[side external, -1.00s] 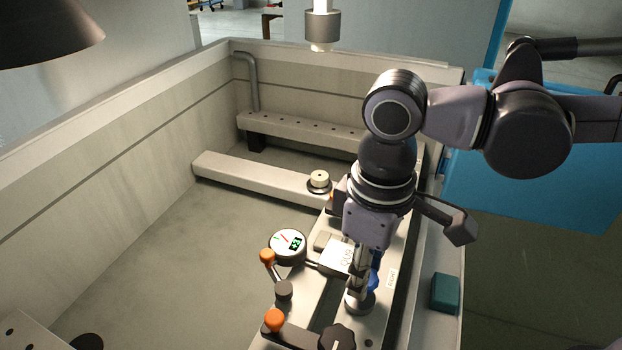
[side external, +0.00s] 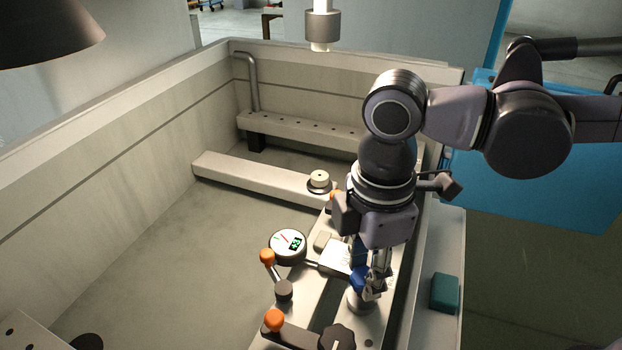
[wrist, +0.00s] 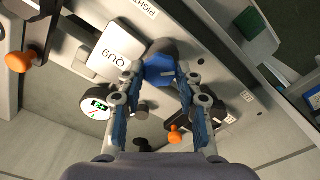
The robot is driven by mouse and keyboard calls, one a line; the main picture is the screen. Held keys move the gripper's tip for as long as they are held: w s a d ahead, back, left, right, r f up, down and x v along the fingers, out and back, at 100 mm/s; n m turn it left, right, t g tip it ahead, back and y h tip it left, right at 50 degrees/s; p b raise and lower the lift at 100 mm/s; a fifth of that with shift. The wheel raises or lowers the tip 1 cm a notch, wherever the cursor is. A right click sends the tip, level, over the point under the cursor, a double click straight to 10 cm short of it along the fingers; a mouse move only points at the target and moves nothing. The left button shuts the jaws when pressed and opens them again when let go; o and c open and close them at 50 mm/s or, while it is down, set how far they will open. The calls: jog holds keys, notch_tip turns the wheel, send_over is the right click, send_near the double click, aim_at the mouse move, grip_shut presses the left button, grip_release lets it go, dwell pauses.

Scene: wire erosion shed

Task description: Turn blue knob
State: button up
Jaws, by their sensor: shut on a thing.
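The blue knob (wrist: 160,70) sits between the two fingertips of my gripper (wrist: 158,80) in the wrist view, and both fingers press on its sides. In the side external view a small part of the blue knob (side external: 358,278) shows beside my gripper (side external: 368,285), which points down onto it. The fingers hide much of the knob there. The knob stands on a grey round base (side external: 361,302) on the pale fixture rail. A round dial gauge (side external: 288,246) with a red needle and a green display lies to the left; it also shows in the wrist view (wrist: 97,107).
Orange-tipped clamp levers (side external: 274,320) and a black star knob (side external: 337,338) stand at the front. A pale marked block (wrist: 112,50) is close beside the blue knob. A teal block (side external: 444,293) rests on the tank's right ledge. A nozzle (side external: 322,28) hangs above.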

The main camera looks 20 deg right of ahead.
jog(key=shift+n, duration=1.5)
jog(key=o, duration=1.1)
jog(key=shift+o, duration=0.2)
jog(key=shift+r, duration=0.1)
notch_tip(320, 180, up, 12)
